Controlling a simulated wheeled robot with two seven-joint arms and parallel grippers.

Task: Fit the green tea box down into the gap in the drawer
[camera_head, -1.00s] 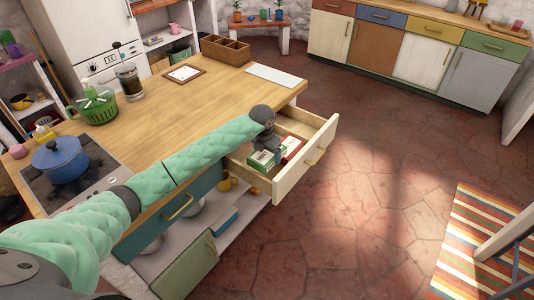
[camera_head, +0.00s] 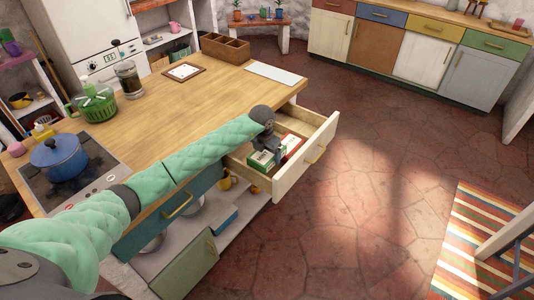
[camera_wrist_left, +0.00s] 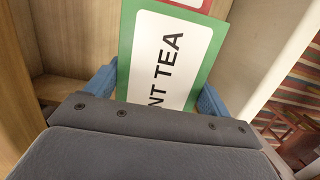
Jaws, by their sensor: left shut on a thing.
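The green tea box (camera_head: 262,161) is at the drawer, low beside a red box (camera_head: 291,146). Its green-bordered white label with "NT TEA" fills the middle of the left wrist view (camera_wrist_left: 170,60). My left gripper (camera_head: 268,148) is shut on it, with blue fingers (camera_wrist_left: 155,93) on both sides of the box. The open drawer (camera_head: 310,160) has pale wooden walls. The arm and wrist hide part of the gap, and I cannot tell how deep the box sits. My right gripper is not in view.
The drawer sticks out from the wooden counter (camera_head: 215,95). A divided wooden box (camera_head: 226,48), a white sheet (camera_head: 273,75) and a framed card (camera_head: 184,72) lie on the counter. The tiled floor (camera_head: 370,180) beside the drawer is clear.

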